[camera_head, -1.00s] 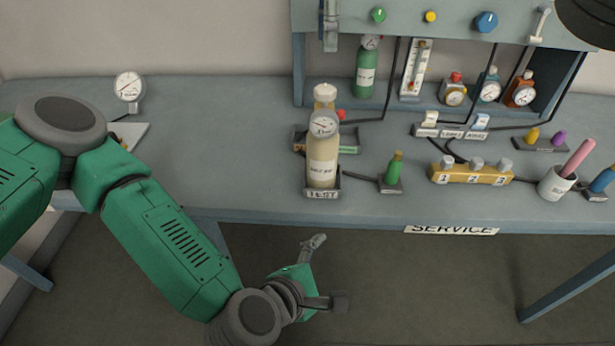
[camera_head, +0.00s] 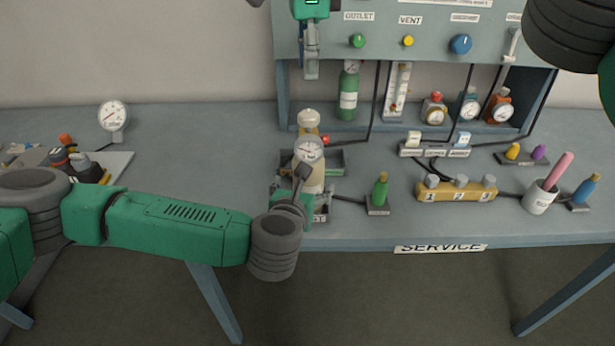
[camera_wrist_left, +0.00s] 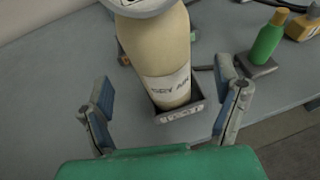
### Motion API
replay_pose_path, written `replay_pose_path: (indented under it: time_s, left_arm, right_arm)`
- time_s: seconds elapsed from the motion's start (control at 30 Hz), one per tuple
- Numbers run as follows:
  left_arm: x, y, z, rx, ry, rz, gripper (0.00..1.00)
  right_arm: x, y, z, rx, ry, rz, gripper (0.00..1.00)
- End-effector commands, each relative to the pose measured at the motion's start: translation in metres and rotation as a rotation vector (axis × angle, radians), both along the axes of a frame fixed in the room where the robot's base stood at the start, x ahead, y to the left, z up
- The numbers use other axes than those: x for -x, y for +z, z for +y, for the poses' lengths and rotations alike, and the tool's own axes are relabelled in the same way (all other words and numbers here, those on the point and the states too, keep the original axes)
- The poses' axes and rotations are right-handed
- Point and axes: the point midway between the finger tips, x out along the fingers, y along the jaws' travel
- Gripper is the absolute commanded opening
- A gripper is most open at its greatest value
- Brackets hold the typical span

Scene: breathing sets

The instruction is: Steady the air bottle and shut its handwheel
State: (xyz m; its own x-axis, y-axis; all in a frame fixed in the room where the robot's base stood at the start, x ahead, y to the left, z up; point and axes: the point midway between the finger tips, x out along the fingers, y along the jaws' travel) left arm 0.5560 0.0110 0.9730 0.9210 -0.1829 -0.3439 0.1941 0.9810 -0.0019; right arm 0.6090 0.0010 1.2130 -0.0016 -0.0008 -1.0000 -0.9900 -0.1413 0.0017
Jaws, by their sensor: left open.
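The cream air bottle (camera_head: 316,179) stands upright in a small holder on the bench, with a round gauge (camera_head: 308,149) on its front. A pale cap-like top (camera_head: 308,120), perhaps the handwheel, sits above the gauge. My left gripper (camera_head: 301,180) is in front of the bottle and hides part of its body. In the left wrist view my left gripper (camera_wrist_left: 163,72) is open, its fingers at either side of the bottle (camera_wrist_left: 160,55), with gaps to it. My right gripper (camera_head: 311,70) hangs above and behind the bottle, before the panel; its finger gap is unclear.
A green bottle (camera_head: 380,190) stands close right of the air bottle, beside a yellow numbered block (camera_head: 456,190). A red knob (camera_head: 325,139) shows by the bottle's neck. A gauge (camera_head: 113,115) stands at left. The panel (camera_head: 435,30) overhangs the rear.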

Motion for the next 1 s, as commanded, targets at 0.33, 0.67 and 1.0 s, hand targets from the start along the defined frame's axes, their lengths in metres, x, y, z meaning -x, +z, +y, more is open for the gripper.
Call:
replay_pose_path:
  time_s: [0.33, 0.67, 1.0]
  left_arm:
    - [-0.045, -0.017, -0.009, -0.001, 0.001, 0.0, 0.83]
    - [-0.051, -0.019, -0.01, -0.001, -0.001, 0.0, 0.83]
    - [-0.051, -0.019, -0.01, -0.001, -0.001, 0.0, 0.06]
  right_arm:
    - [0.0, 0.0, 0.0, 0.0, 0.0, 0.0, 0.34]
    - [0.0, 0.0, 0.0, 0.0, 0.0, -0.001, 0.34]
    - [0.0, 0.0, 0.0, 0.0, 0.0, 0.0, 0.41]
